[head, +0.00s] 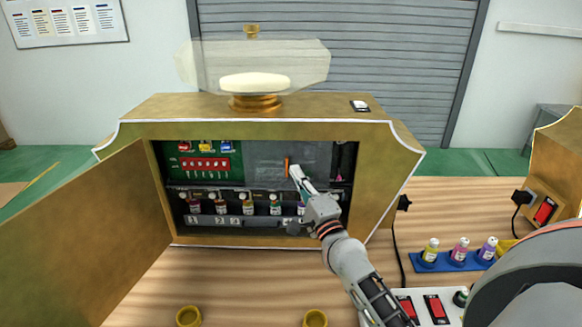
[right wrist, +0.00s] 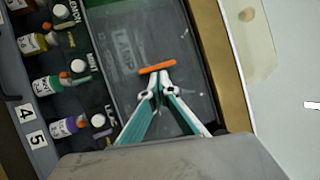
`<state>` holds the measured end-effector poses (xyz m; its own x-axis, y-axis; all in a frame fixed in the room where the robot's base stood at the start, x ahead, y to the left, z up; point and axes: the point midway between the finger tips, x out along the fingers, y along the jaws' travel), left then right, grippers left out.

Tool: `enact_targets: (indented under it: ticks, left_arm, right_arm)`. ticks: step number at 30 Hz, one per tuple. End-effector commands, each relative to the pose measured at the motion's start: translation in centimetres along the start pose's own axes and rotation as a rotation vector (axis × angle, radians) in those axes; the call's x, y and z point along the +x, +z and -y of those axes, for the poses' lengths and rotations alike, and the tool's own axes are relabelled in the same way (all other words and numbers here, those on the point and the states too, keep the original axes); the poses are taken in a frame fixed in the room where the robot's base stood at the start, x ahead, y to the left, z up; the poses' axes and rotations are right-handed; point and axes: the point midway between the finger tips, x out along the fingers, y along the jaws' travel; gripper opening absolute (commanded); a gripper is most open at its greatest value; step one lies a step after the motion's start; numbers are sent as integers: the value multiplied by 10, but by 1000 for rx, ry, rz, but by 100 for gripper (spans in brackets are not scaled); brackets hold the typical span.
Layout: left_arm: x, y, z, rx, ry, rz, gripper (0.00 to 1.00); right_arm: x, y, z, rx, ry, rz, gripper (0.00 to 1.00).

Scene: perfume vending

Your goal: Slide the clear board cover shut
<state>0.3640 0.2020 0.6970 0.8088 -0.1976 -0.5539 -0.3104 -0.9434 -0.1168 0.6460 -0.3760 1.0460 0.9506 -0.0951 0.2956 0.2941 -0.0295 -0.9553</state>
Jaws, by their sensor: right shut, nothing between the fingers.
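The clear board cover (head: 262,160) is a grey see-through panel in the upper part of the open brass cabinet. It lies to the right of the green circuit board (head: 200,147), which shows uncovered at the left. An orange upright handle (head: 287,166) stands out from the cover; it also shows in the right wrist view (right wrist: 157,67). My right gripper (head: 295,172) is shut and empty, its fingertips right beside the handle on its right side. In the right wrist view the fingertips (right wrist: 158,80) sit close against the handle; I cannot tell if they touch. My left gripper is not in view.
The brass cabinet door (head: 85,240) stands open to the left. Several small bottles (head: 248,205) line the cabinet's lower shelf. A blue tray (head: 455,262) with bottles, red switches (head: 436,309) and two brass cups (head: 315,318) are on the wooden table. A glass dome with soap-like disc tops the cabinet.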

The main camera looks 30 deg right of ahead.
Motion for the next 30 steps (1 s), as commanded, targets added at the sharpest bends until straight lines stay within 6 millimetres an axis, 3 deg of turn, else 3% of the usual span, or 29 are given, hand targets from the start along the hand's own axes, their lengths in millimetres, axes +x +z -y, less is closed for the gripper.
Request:
enact_targets:
  ticks: [13, 30]
  left_arm:
    - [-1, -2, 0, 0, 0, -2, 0]
    - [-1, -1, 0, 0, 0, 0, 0]
  right_arm:
    - [2, 2, 1, 0, -2, -1, 0]
    - [19, 39, -5, 2, -1, -1, 0]
